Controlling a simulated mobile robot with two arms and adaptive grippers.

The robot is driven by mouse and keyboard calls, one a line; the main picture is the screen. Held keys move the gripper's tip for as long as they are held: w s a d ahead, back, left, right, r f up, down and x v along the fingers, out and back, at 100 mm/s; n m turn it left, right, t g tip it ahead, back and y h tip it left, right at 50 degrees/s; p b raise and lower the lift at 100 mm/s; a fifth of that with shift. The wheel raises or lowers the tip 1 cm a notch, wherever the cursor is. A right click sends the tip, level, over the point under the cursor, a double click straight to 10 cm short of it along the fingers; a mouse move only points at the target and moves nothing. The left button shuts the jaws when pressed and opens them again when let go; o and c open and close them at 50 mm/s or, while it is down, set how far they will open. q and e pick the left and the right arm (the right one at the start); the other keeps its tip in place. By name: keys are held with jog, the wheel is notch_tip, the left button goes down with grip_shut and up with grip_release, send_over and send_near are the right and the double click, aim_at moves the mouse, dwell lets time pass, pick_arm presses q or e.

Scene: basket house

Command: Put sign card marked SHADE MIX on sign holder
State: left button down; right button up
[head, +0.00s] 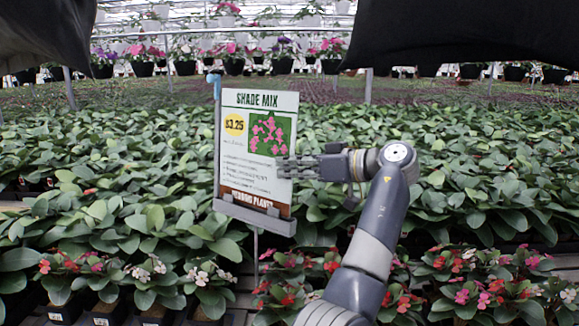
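The sign card marked SHADE MIX (236,165) stands upright and slightly tilted in the middle of the head view, its printed face towards me. The sign holder (252,215) is a grey ledge along the card's bottom edge, on a thin post among the plants. The card's lower edge is at this ledge; whether it is fully seated I cannot tell.
Dense leafy plants (480,150) surround the sign on all sides. Potted red and pink flowers (480,290) stand in front. A blue piece (214,84) shows at the card's upper left. Hanging flower baskets (232,64) are far behind. Dark shapes cover both upper corners.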

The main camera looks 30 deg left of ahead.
aim_at(288, 186)
pick_arm(q)
jog(key=shift+s+f+b, duration=0.1)
jog(key=shift+f+b, duration=0.5)
jog(key=shift+f, duration=0.3)
jog(key=shift+s+a+f+b, duration=0.15)
jog(key=shift+f+b, duration=0.25)
jog(key=shift+f, duration=0.25)
